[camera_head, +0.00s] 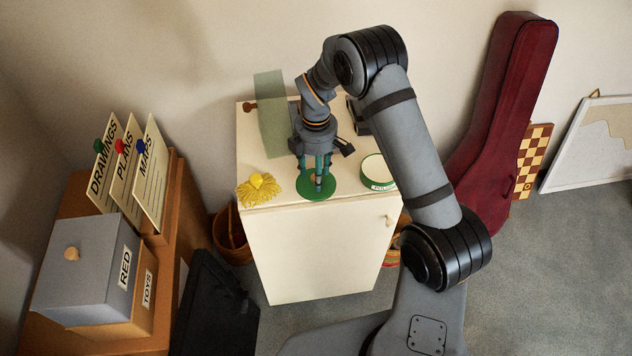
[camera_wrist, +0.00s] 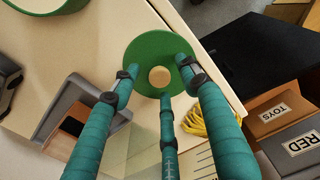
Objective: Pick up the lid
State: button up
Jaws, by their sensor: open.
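The lid is a round green disc with a pale round knob (camera_wrist: 160,76) at its centre. It lies near the front edge of the cream cabinet's top, and its green face (camera_head: 315,190) shows around my fingers in the head view. My gripper (camera_head: 318,180) points down over the lid, with its teal fingers spread. In the wrist view the open fingers (camera_wrist: 160,82) surround the knob, apart from it. Whether the fingertips touch the lid I cannot tell. An open green tin with a label (camera_head: 378,174) stands to the right of the lid, and its rim also shows in the wrist view (camera_wrist: 72,8).
A yellow mop-like bundle (camera_head: 258,189) lies left of the lid on the cabinet top (camera_head: 283,215). A translucent green sheet (camera_head: 271,115) stands behind my gripper. A grey box marked RED (camera_head: 88,265) and a box marked TOYS (camera_head: 146,290) stand at left.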

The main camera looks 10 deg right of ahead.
jog(key=shift+c, duration=0.9)
grip_shut()
jog(key=shift+r, duration=0.15)
